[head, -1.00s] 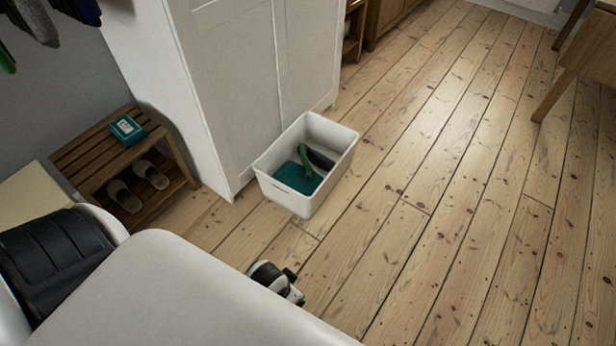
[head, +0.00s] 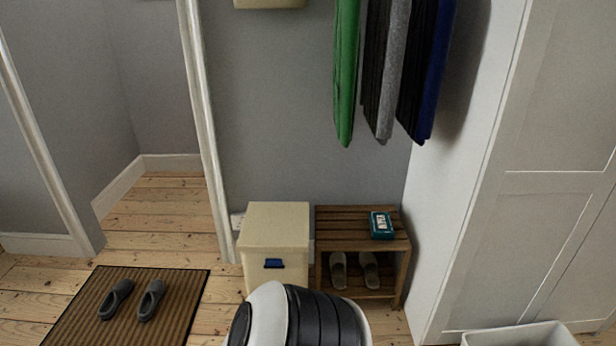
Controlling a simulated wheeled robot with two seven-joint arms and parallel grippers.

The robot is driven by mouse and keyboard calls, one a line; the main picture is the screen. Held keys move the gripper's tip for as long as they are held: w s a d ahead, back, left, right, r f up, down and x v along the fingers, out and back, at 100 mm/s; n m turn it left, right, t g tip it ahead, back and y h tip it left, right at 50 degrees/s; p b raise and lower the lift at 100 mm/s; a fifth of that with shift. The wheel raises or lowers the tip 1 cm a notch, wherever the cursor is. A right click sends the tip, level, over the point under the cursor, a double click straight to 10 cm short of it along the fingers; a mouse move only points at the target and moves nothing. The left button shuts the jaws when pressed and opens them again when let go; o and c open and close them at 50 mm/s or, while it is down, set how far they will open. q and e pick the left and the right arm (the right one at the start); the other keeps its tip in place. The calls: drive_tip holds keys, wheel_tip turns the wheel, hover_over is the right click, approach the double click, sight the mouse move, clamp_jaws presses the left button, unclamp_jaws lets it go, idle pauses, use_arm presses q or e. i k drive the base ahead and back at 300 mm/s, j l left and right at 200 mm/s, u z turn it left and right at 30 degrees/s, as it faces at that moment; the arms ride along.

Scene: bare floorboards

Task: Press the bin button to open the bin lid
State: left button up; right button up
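A cream, box-shaped bin (head: 258,225) stands on the floor against the grey wall, left of a slatted wooden bench. Its flat lid is shut. A dark blue button (head: 274,263) sits on its front face. The lower front of the bin is partly hidden by a white and black part of my own body at the bottom middle. Neither of my grippers is in the head view.
A wooden bench (head: 335,218) with a teal wipes pack (head: 381,225) and slippers on its lower shelf stands right of the bin. A brown doormat (head: 125,318) with dark slippers lies left. A white wardrobe (head: 545,220) and a white tub (head: 520,335) are at right. Clothes hang above.

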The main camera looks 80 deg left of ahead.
sight(268, 263)
drive_tip(key=u, duration=2.95)
